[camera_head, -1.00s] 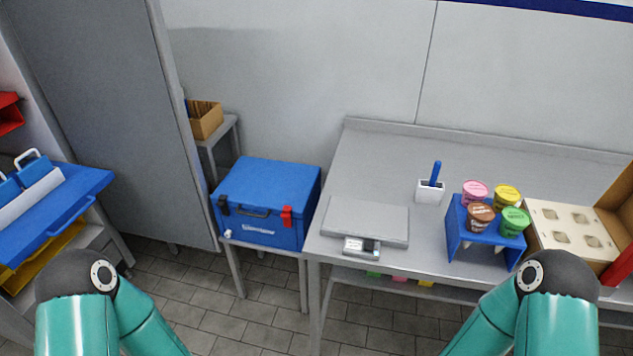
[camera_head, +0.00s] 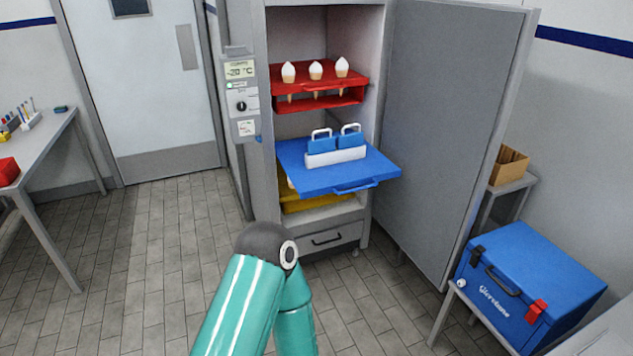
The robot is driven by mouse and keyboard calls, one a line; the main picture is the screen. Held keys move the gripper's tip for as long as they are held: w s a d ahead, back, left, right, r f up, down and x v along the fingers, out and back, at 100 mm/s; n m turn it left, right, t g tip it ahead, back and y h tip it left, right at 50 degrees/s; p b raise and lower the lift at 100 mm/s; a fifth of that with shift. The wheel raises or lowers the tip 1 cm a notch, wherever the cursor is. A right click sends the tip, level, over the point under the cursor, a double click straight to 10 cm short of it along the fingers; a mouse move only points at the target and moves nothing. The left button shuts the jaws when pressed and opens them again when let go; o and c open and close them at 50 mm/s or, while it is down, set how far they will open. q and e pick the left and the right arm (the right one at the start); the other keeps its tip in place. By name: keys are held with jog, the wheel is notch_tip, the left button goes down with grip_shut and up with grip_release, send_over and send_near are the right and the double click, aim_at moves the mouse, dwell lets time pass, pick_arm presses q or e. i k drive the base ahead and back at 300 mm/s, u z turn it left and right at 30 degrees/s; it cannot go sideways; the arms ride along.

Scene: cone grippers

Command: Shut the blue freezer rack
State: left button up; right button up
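The blue freezer rack (camera_head: 318,181) is pulled out of the open freezer, sticking forward past the cabinet front, with its handle (camera_head: 356,187) at the front edge. A white holder (camera_head: 335,157) with two blue handled pieces (camera_head: 349,138) stands on it. The freezer (camera_head: 325,30) has its grey door (camera_head: 445,130) swung wide open to the right. One of my teal arms shows at the bottom middle, below the rack and apart from it. Neither gripper is in view.
A red rack (camera_head: 320,84) with three cones is above the blue rack, and a yellow rack (camera_head: 315,203) is below. A blue cool box (camera_head: 530,280) stands at right on a stand. A table (camera_head: 40,140) is at left. The tiled floor (camera_head: 150,260) in front is clear.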

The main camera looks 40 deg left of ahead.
aim_at(322, 174)
jog(key=u, duration=1.2)
jog(key=i, duration=0.85)
jog(key=u, duration=0.85)
jog(key=i, duration=1.45)
jog(key=z, duration=0.85)
